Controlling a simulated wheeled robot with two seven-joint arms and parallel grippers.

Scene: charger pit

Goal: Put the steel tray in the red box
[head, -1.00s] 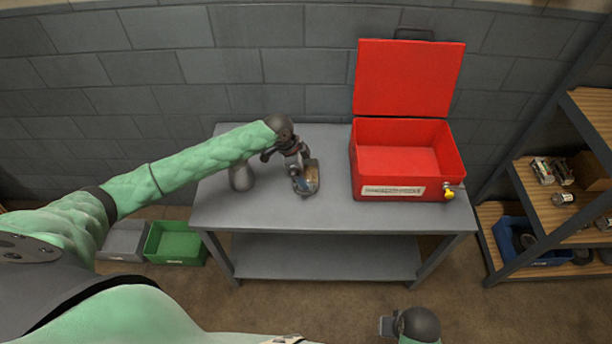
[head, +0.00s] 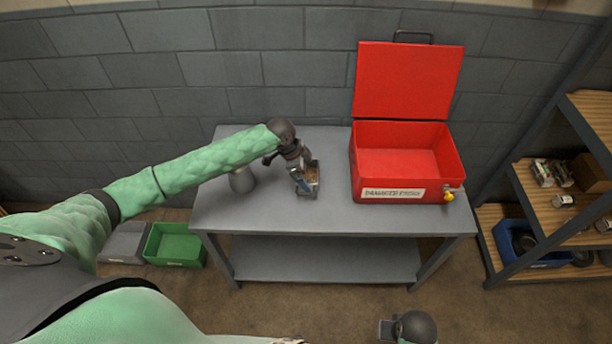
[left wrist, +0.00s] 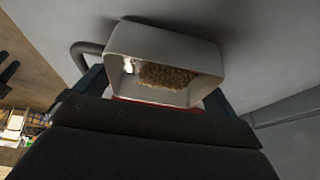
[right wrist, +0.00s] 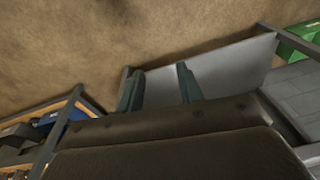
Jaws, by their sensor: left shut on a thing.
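The steel tray (head: 313,186) is a small grey open container with brown granular stuff inside, at the middle of the grey table. It also shows in the left wrist view (left wrist: 207,58), between the finger pads, with a small bright bit inside. My left gripper (head: 303,181) is shut on the tray; I cannot tell whether the tray touches the table. The red box (head: 400,190) stands open to the right of the tray, lid raised at the back, and its inside looks empty. My right gripper (right wrist: 160,85) is open and empty, low in front of the table.
A grey rounded object (head: 242,181) stands on the table (head: 270,215) left of the tray. Bare tabletop lies between tray and red box. A green bin (head: 175,245) is on the floor at left. A wooden shelf rack (head: 550,205) with a blue bin (head: 520,243) stands at right.

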